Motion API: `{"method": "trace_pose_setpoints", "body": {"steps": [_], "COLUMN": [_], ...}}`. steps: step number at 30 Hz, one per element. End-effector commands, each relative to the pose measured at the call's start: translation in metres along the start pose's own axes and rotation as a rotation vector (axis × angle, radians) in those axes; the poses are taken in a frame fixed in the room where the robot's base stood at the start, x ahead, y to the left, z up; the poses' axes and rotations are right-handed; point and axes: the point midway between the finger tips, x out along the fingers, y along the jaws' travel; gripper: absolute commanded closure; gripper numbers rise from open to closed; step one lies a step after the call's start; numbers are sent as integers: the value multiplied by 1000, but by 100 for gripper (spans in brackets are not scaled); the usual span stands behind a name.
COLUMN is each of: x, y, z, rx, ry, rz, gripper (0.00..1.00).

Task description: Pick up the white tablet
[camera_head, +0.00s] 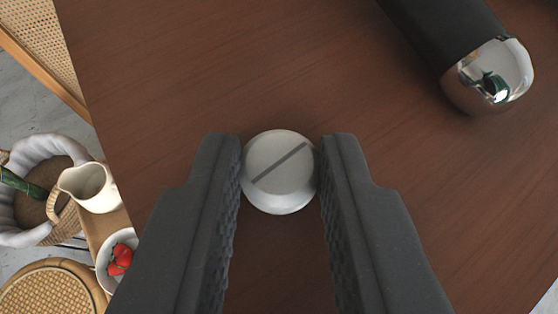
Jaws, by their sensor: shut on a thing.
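The white tablet (274,193) is a round, pale disc with a dark slanted score line across its top. It shows in the middle of the head camera view, over the brown wooden tabletop (220,70). My gripper (281,165) has one dark, textured finger on each side of the tablet, near the fingertips. The gripper is shut on the tablet. I cannot tell from this view whether the tablet still touches the tabletop.
A black cylinder with a shiny chrome end (488,76) lies at the upper right. Off the table's left edge are a cream pitcher (92,187), a bowl with red fruit (119,258), a lined basket (32,228) and woven-cane furniture (52,292). The tabletop around the gripper is clear.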

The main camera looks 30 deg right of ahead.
Motion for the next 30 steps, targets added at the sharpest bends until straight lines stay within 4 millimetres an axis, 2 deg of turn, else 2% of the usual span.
{"method": "trace_pose_setpoints", "body": {"steps": [8,17,23,30], "x": [-5,-20,-41,-78], "y": [0,0,13,34], "z": [-9,-34,-21,-7], "rx": [0,2,-2,-2], "ry": [1,-2,-1,0], "rz": [0,-2,-2,-1], "gripper": [99,99,99,99]}}
